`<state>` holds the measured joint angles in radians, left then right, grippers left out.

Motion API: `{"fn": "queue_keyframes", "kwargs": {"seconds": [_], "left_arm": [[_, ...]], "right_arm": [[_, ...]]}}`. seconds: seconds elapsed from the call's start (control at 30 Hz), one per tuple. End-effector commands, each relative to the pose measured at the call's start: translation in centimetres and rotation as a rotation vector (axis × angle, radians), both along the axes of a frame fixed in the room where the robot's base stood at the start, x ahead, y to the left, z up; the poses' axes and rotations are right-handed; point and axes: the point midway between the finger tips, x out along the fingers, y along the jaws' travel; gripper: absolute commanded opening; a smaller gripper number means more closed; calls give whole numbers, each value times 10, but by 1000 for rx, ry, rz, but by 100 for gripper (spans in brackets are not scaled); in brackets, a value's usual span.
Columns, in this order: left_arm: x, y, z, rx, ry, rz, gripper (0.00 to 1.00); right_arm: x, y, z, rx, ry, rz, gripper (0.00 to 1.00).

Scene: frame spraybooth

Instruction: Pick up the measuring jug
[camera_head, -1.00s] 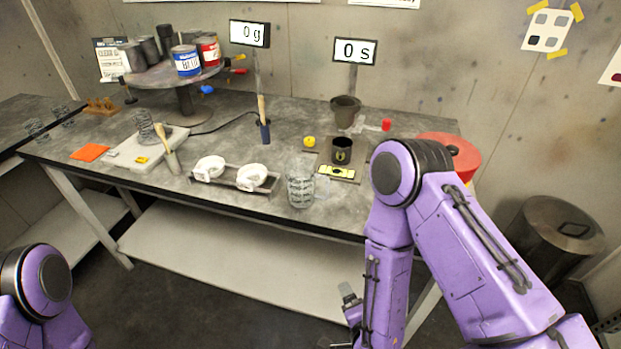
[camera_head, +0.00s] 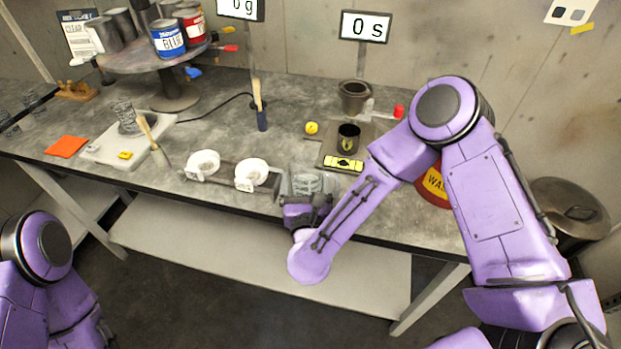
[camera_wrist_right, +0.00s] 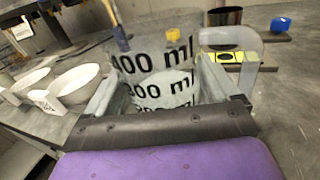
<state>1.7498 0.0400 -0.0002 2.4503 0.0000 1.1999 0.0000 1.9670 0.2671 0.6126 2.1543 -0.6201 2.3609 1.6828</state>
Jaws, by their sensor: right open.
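The measuring jug (camera_head: 308,180) is a clear vessel with black markings, standing near the front edge of the grey bench. In the right wrist view the jug (camera_wrist_right: 160,75) shows large ml markings, and its clear handle (camera_wrist_right: 238,55) is on the right. My right gripper (camera_head: 306,193) is at the jug's near side. In the right wrist view its open fingers (camera_wrist_right: 160,100) lie on either side of the jug's body; contact cannot be told. My left arm shows at the lower left, but its gripper is out of view.
Two white cups (camera_head: 251,174) sit in a holder just left of the jug. A dark cup (camera_head: 348,137) and a yellow label plate (camera_head: 343,162) are behind and right. A brush (camera_head: 257,100) stands upright farther back. A red bin lies right, partly behind my arm.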

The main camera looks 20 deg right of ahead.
Motion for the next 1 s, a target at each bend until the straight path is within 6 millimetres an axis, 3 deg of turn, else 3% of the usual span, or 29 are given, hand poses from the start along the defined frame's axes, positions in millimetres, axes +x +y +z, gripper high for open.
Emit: {"fn": "queue_keyframes", "kwargs": {"seconds": [0.1,0.3,0.47,0.77,0.87,1.0], "left_arm": [[0,0,6,0,0,0,92],[0,0,4,0,0,0,92],[0,0,4,0,0,0,92],[0,0,4,0,0,0,92],[0,0,3,0,0,0,92],[0,0,-5,0,0,0,92]], "right_arm": [[10,-5,1,0,2,-3,88],[11,-5,-1,-2,2,-2,88],[11,-6,-1,-2,2,-3,41],[11,-6,2,-2,2,-4,41],[11,-6,10,-1,0,-5,41],[9,1,37,2,-4,0,41]]}}
